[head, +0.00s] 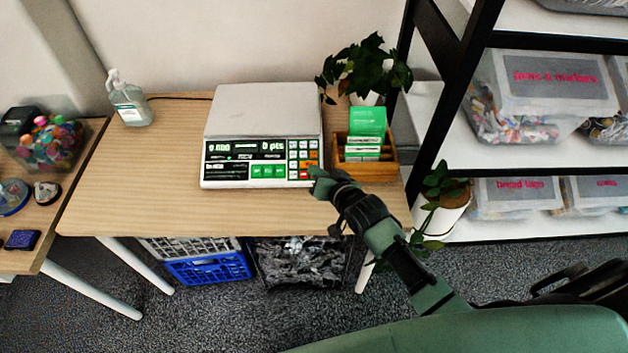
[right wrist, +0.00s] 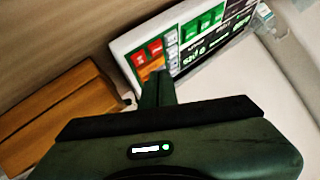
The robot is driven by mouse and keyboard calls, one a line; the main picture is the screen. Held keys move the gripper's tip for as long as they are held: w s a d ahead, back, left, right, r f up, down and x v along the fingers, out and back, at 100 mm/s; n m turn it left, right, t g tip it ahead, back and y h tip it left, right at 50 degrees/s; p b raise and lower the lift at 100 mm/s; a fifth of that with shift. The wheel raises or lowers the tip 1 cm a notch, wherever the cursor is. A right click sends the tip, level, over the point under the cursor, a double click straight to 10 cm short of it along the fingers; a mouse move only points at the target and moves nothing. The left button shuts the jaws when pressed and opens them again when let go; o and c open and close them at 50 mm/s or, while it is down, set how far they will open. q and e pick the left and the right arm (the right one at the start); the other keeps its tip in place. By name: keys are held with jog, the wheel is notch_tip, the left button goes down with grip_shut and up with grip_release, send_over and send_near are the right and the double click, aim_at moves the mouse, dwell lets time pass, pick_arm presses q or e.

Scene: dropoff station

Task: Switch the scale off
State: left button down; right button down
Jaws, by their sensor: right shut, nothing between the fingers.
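The scale (head: 262,112) stands on the wooden table with its front panel facing me. Its display is lit and reads "0.000" and "0 pts". Green, white, orange and red buttons sit on the panel's right part. My right gripper (head: 316,176) is shut and empty at the lower right corner of the panel, by the red and orange keys. In the right wrist view the scale (right wrist: 190,40) is ahead, and the shut fingers (right wrist: 157,85) reach to the orange key's edge. I cannot tell whether they touch it. My left gripper is not in view.
A wooden box with green cards (head: 367,160) stands close right of the scale. A plant (head: 365,70) is behind it, and a sanitizer bottle (head: 128,100) is at the back left. A black shelf rack (head: 440,110) stands right. The table (head: 130,190) is clear left of the scale.

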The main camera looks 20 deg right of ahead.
jog(key=shift+w+d+f, duration=0.1)
jog(key=shift+w+f, duration=0.2)
jog(key=shift+f, duration=0.3)
jog(key=shift+b, duration=0.3)
dwell(1.3)
jog(key=shift+w+f, duration=0.15)
jog(key=shift+f, duration=0.2)
jog(key=shift+w+d+f+b, duration=0.1)
jog(key=shift+w+f+b, duration=0.05)
jog(key=shift+f+b, duration=0.2)
dwell(0.7)
jog(key=shift+r, duration=0.1)
jog(key=shift+s+r+p, duration=0.35)
jog(key=shift+r+p, duration=0.25)
jog(key=shift+p, duration=0.45)
jog(key=shift+r, duration=0.1)
jog(key=r+p, duration=0.1)
jog(key=p, duration=0.1)
jog(key=s+r+p, duration=0.1)
jog(key=r+p, duration=0.1)
jog(key=s+r+p, duration=0.1)
jog(key=shift+a+r+p, duration=0.25)
jog(key=shift+a+p, duration=0.15)
